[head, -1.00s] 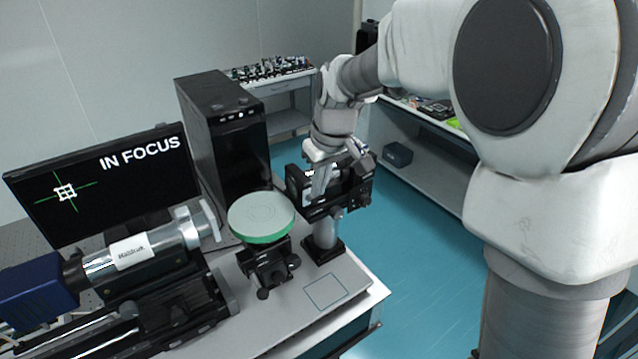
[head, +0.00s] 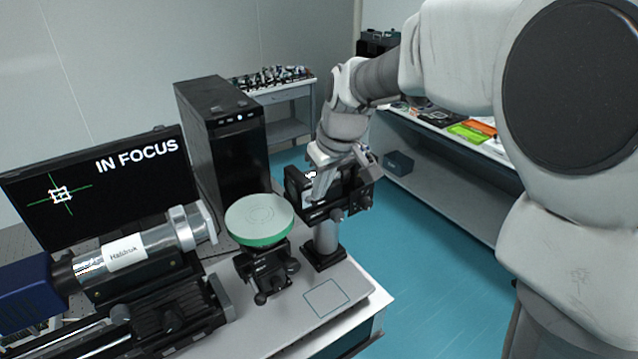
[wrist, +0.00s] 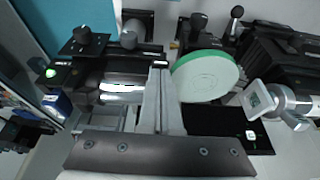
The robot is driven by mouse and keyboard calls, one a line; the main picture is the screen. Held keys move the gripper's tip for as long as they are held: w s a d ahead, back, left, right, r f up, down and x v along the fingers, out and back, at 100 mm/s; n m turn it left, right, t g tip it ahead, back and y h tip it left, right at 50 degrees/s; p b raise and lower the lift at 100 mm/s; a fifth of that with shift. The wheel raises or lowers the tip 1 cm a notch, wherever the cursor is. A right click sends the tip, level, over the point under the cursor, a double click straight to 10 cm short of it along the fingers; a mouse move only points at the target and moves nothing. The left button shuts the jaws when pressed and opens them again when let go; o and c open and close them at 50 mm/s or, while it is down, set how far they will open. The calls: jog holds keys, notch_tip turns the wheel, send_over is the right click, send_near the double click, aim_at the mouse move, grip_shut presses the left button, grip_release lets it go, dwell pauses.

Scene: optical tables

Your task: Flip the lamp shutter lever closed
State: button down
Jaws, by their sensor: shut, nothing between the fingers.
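The lamp (head: 349,196) is a black housing on a grey post (head: 325,238), right of the green-rimmed disc. In the wrist view the dark housing (wrist: 88,73) lies left of my fingers, with a small green light at its far left. My gripper (head: 317,197) points down at the left part of the housing, its fingers shut and empty. In the wrist view the shut fingers (wrist: 160,78) lie beside the housing's right end; I cannot tell whether they touch it. I cannot make out the shutter lever or its position.
The green-rimmed disc (head: 260,220) stands close left of the lamp. A silver tube (head: 140,245) labelled Haldruk lies further left, before a monitor (head: 110,185) reading IN FOCUS. A black computer tower (head: 225,135) stands behind. The bench's front right corner (head: 355,292) is clear.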

jog(key=shift+s+d+f+b, duration=0.15)
jog(key=shift+f+b, duration=0.15)
jog(key=shift+b, duration=0.75)
jog(key=t+b, duration=0.1)
jog(key=b, duration=0.2)
jog(key=f+t+y+b, duration=0.1)
jog(key=b, duration=0.2)
jog(key=shift+s+d+f+b, duration=0.1)
jog(key=shift+s+d+b, duration=0.1)
jog(key=shift+s+b, duration=0.15)
jog(key=t+y+b, duration=0.1)
jog(key=b, duration=0.4)
jog(key=t+y+b, duration=0.1)
jog(key=b, duration=0.3)
jog(key=s+f+t+b, duration=0.1)
jog(key=b, duration=0.4)
jog(key=shift+d+y+b, duration=0.35)
jog(key=shift+y, duration=0.05)
jog(key=shift+r, duration=0.1)
jog(key=shift+w+a+r+p, duration=0.3)
jog(key=shift+w+a, duration=0.1)
jog(key=shift+w, duration=0.2)
jog(key=shift+r, duration=0.1)
